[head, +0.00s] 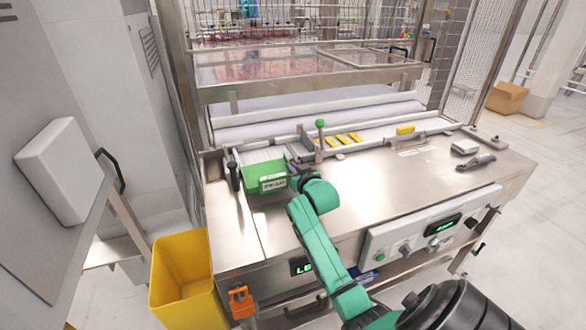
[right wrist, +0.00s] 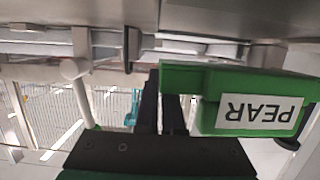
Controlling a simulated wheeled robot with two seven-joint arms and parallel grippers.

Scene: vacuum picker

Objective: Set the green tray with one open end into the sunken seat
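The green tray (head: 262,173) is at the left end of the steel machine top, with a white label on its near side. In the right wrist view the tray (right wrist: 230,79) shows upside down, and its label reads PEAR. My right gripper (head: 296,181) is at the tray's right end. In the right wrist view its two dark fingers (right wrist: 161,100) are close together at the tray's edge, apparently pinching its wall. A white ribbed surface (head: 258,154) lies just behind the tray. I cannot make out the sunken seat's outline or whether the tray rests in it. My left gripper is not in view.
A dark handle (head: 234,176) stands left of the tray. A yellow bin (head: 183,280) is below left. The steel top (head: 400,180) to the right is mostly clear.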

